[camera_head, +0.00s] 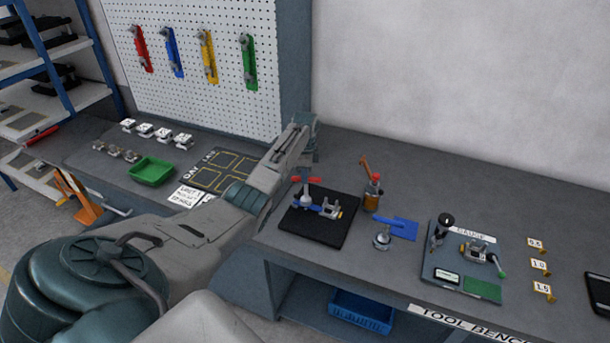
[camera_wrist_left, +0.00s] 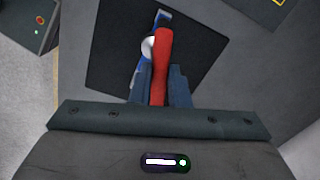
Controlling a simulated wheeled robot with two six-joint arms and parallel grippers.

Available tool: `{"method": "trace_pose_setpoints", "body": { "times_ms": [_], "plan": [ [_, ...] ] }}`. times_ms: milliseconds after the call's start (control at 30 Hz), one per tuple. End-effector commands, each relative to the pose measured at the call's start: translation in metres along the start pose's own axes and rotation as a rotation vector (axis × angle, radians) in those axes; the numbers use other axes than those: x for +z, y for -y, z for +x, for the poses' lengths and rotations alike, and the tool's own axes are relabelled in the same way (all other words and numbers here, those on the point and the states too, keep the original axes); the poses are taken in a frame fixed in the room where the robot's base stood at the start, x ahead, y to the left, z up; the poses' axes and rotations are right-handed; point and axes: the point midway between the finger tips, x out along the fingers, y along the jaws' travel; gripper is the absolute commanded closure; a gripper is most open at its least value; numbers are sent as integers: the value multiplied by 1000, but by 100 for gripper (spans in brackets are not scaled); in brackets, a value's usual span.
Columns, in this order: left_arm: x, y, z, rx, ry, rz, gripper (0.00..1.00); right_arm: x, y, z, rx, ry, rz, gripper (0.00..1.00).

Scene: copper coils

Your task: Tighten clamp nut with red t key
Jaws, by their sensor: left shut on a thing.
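The red T key (camera_head: 314,180) stands upright over the blue clamp (camera_head: 305,203) on a black mat (camera_head: 321,234), its silver shaft pointing down. My left gripper (camera_head: 307,173) comes down from above and is shut on the key's red handle. In the left wrist view the red handle (camera_wrist_left: 162,50) lies between the two fingers, with a blue part of the clamp (camera_wrist_left: 163,18) and a round silver part beside it. The clamp nut and the key's lower end are too small or hidden to tell whether they are engaged. My right gripper is not in view.
Right of the mat stand an orange-brown pot with a red top (camera_head: 372,194), a blue piece (camera_head: 398,228) and a gauge board (camera_head: 464,262). A green tray (camera_head: 151,171) lies left. Coloured tools hang on the pegboard (camera_head: 205,70) behind. My left arm covers the bench's front left.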

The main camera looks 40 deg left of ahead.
Motion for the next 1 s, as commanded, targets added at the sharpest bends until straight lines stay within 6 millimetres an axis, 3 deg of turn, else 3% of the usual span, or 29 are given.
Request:
{"method": "trace_pose_setpoints", "body": {
  "times_ms": [367, 1000],
  "plan": [
    [1, 0, -2, -2, -1, -65, 100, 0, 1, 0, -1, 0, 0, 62],
    [1, 0, -32, 0, -1, -64, 100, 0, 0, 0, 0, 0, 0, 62]
  ]
}}
